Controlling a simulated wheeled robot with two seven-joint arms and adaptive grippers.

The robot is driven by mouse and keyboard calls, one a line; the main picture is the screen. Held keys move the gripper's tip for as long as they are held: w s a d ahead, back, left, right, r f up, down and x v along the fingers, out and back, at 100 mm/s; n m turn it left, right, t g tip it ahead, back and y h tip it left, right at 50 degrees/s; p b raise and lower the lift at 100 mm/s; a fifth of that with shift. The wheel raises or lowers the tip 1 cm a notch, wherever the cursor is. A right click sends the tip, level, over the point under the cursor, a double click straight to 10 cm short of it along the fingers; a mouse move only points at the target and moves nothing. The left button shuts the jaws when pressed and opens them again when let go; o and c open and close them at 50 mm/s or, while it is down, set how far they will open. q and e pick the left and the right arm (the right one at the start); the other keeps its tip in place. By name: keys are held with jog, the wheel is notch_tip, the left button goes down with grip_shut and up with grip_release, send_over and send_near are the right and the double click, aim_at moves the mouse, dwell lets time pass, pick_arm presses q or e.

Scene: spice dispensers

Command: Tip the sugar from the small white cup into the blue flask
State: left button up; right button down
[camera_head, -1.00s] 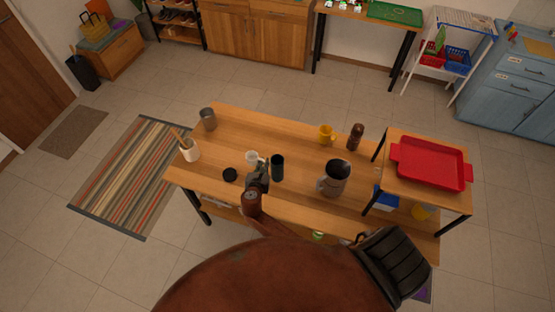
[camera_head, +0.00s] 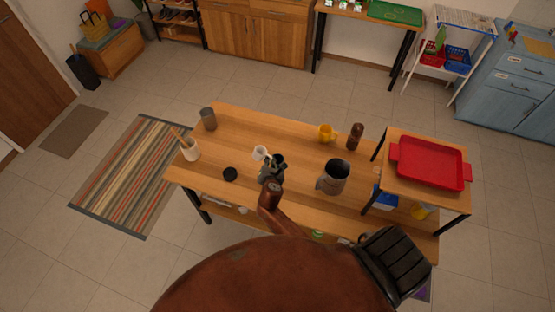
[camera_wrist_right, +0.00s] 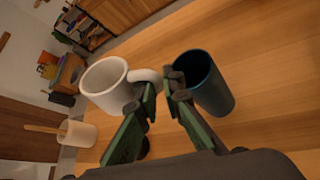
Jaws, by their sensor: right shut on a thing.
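The small white cup (camera_head: 260,153) is near the middle of the wooden table, with my right gripper (camera_head: 270,164) at its right side. In the right wrist view the gripper (camera_wrist_right: 162,89) is shut on the handle of the white cup (camera_wrist_right: 108,86). The cup looks roughly upright, its mouth partly visible; I cannot make out the sugar. The dark blue flask (camera_wrist_right: 207,88) stands upright with its mouth open, just right of the fingers. In the head view the flask (camera_head: 281,159) is largely hidden by the gripper. My left gripper is not in view.
A black round lid (camera_head: 230,174) lies left of the gripper. A white utensil pot (camera_head: 190,152) and grey cup (camera_head: 209,120) stand at the left end. A grey jug (camera_head: 334,177), yellow mug (camera_head: 325,134) and brown shaker (camera_head: 355,136) stand right. A red tray (camera_head: 430,163) tops a raised stand.

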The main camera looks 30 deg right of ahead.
jog(key=shift+s+d+r+m, duration=0.1)
jog(key=shift+d+r+m, duration=0.2)
jog(key=shift+r, duration=0.3)
jog(key=shift+s+d+f+m+y, duration=0.2)
jog(key=shift+m+y, duration=0.1)
jog(key=shift+y, duration=0.2)
jog(key=shift+w+d+r+m+t+y+b, duration=0.1)
jog(key=shift+m+t+y+b, duration=0.15)
jog(key=shift+m+y, duration=0.3)
jog(key=shift+r+m+t+y+b, duration=0.1)
jog(key=shift+m+t+y+b, duration=0.15)
jog(key=shift+m+y, duration=0.25)
jog(key=shift+m, duration=0.25)
jog(key=shift+w+a+f+m+t+y+b, duration=0.1)
jog(key=shift+a+f+m+t+y+b, duration=0.2)
jog(key=shift+b, duration=0.35)
jog(key=shift+a+f+m+t+y+b, duration=0.1)
jog(key=shift+f+m+t+y+b, duration=0.15)
jog(key=shift+f+b, duration=0.3)
jog(key=shift+a+r+m+y+b, duration=0.15)
jog(key=shift+r+m+y+b, duration=0.1)
jog(key=shift+m+y+b, duration=0.35)
jog(key=shift+d+r+m+t, duration=0.15)
jog(key=shift+d+m+t, duration=0.05)
jog(key=shift+m+t, duration=0.2)
